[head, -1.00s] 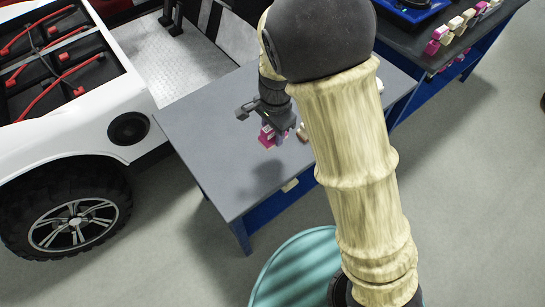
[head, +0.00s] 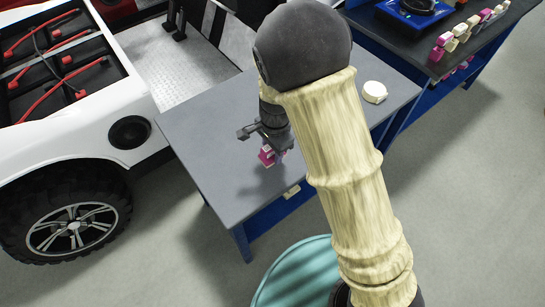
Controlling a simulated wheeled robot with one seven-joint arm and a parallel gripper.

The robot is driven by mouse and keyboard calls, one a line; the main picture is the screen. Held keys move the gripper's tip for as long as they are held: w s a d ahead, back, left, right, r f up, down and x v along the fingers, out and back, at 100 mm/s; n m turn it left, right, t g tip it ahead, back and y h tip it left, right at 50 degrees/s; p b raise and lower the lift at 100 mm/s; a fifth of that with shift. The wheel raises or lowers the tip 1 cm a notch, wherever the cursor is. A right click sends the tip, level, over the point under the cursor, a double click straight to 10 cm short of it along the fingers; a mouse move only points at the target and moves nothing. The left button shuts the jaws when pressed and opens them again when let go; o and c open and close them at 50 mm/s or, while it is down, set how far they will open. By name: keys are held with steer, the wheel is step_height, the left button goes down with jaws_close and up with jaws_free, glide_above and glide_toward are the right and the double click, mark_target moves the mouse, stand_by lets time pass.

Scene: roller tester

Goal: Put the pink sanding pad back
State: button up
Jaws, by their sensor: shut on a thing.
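The pink sanding pad (head: 267,156), a small pink block with a paler part, is just below my gripper (head: 266,145) over the near half of the grey table (head: 205,150). My gripper points down and is shut on the pad. The fingertips are small and dark here, and part of the pad is hidden by them. I cannot tell whether the pad touches the tabletop. A soft shadow lies on the table below it.
A cream round object (head: 374,92) sits at the table's right. A dark-topped bench (head: 425,55) at the upper right holds a row of several pink and cream blocks (head: 468,30) and a blue device (head: 412,12). A white vehicle (head: 125,85) stands close on the left.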

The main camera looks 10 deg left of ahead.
mark_target(272, 157)
steer(key=shift+f+b, duration=0.3)
steer(key=shift+f, duration=1.5)
steer(key=shift+f, duration=0.1)
steer(key=o, duration=1)
steer(key=shift+c, duration=0.2)
steer(key=r, duration=0.6)
steer(key=r+p, duration=0.1)
steer(key=r, duration=0.4)
steer(key=shift+w+d+r+p, duration=0.15)
steer(key=shift+w+r+p, duration=0.05)
steer(key=shift+r+p, duration=0.15)
steer(key=shift+s+d+r, duration=0.1)
steer(key=shift+d+r, duration=0.05)
steer(key=shift+r, duration=0.15)
